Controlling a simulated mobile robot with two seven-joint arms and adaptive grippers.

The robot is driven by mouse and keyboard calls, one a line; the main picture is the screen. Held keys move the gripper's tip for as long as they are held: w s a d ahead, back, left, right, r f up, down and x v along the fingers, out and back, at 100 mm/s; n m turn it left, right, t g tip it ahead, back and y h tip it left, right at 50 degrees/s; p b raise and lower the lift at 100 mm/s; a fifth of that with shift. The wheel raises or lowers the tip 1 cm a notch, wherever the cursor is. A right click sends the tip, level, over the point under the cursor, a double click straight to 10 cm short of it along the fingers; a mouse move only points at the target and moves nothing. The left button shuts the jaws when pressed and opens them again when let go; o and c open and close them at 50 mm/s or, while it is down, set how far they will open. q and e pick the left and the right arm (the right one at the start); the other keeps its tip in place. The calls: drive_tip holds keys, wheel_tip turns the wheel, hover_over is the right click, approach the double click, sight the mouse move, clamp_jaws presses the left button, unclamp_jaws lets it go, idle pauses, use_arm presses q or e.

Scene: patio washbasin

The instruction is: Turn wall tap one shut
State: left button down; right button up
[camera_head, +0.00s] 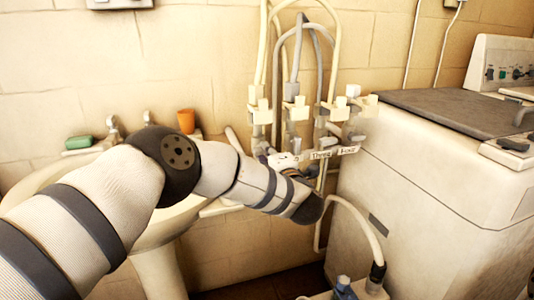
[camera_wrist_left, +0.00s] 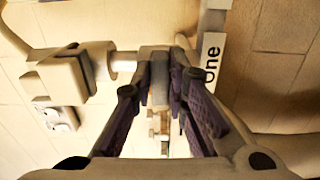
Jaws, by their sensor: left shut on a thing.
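Wall tap one shows close up in the left wrist view, as a grey body (camera_wrist_left: 156,54) with a pale block-shaped fitting (camera_wrist_left: 68,75) on its left. A white label reading "One" (camera_wrist_left: 211,62) is just to its right. My left gripper (camera_wrist_left: 163,72) is shut on the tap, one dark ridged finger on each side. The fingers hide part of the handle, so its exact angle is hard to tell. In the head view my left arm reaches to the row of wall taps (camera_head: 294,112), and its wrist hides the lower left of the row. My right gripper is not in view.
Hoses (camera_head: 333,50) rise from the taps. Labels "Three" (camera_head: 320,155) and "Four" (camera_head: 347,150) show below. A washing machine (camera_head: 430,170) stands close on the right. A washbasin (camera_head: 35,180) with an orange cup (camera_head: 186,121) and green soap (camera_head: 79,142) is on the left.

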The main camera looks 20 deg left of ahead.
use_arm(q)
drive_tip(key=shift+f, duration=0.1)
idle(0.3)
drive_tip(key=c, duration=1.6)
unclamp_jaws()
drive_tip(key=v, duration=1.2)
